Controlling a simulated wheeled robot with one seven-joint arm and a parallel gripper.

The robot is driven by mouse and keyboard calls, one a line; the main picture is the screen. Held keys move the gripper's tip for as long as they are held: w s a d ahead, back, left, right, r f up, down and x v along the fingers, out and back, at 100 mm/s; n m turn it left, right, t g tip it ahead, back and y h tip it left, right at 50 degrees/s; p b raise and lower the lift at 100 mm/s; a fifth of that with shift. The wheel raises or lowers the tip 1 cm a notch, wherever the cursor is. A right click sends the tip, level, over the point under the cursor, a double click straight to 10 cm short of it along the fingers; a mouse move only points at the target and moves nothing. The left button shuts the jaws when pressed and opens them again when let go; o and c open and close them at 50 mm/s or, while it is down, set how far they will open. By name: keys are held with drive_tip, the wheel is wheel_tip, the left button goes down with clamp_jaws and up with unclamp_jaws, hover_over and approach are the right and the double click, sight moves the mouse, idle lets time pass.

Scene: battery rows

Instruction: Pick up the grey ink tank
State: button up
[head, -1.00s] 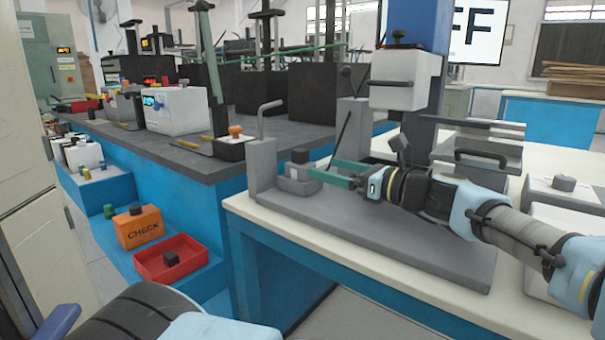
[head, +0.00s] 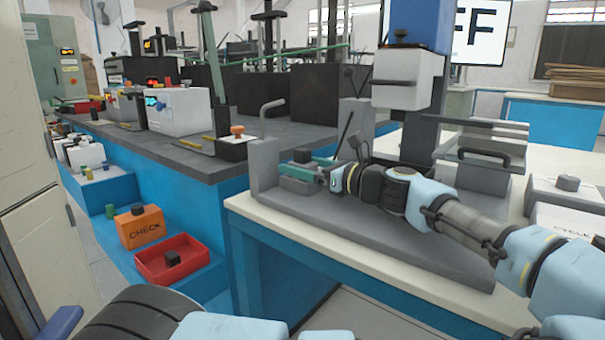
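The grey ink tank (head: 299,186) is a small block with a dark knob on top. It sits at the left end of the grey machine base on the white-topped bench. My gripper (head: 304,167) reaches in from the right with green fingers. One finger runs along the tank's near side and the other shows at its far side, so the fingers straddle it. The fingers hide part of the tank. I cannot tell whether they touch it.
A grey upright plate with a bent handle (head: 263,150) stands close left of the tank. The white machine head (head: 408,78) hangs over the base. A red tray (head: 178,262) and an orange CHECK box (head: 141,228) sit on the low blue step.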

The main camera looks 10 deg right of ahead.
clamp_jaws()
idle(0.5)
